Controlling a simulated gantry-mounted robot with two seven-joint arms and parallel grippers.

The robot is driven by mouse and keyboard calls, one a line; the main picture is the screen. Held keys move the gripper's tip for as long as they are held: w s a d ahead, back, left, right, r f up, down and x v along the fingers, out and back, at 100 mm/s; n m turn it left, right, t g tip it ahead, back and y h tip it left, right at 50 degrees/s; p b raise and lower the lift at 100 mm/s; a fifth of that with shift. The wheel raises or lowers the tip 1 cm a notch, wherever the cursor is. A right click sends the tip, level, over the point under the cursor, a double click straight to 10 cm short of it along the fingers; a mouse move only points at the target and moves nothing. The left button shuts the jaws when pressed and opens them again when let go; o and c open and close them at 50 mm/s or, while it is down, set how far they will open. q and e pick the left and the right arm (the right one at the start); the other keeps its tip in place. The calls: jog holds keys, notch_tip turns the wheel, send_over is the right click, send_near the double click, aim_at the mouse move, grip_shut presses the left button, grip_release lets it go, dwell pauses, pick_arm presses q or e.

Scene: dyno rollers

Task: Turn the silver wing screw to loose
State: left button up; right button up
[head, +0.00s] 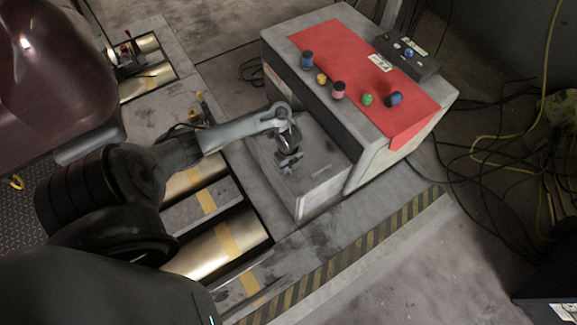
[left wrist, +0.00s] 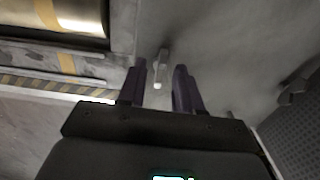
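The silver wing screw (left wrist: 160,74) shows in the left wrist view as a small pale upright piece against a grey surface. It lies in the gap between the two purple fingers of my left gripper (left wrist: 160,64). A gap shows on both sides of it, so the fingers are open and do not appear to touch it. In the head view my left gripper (head: 289,156) is over the low grey housing (head: 322,182) of the machine. The screw cannot be made out there, because the gripper covers that spot. My right gripper is not in view.
The control box with a red top (head: 400,115) and several coloured knobs stands just behind the gripper. Metal rollers (head: 222,248) lie in the floor frame to the left. A hazard-striped edge (head: 345,258) runs in front. Cables (head: 490,190) lie on the right.

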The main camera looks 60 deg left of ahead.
pick_arm(q)
grip_shut()
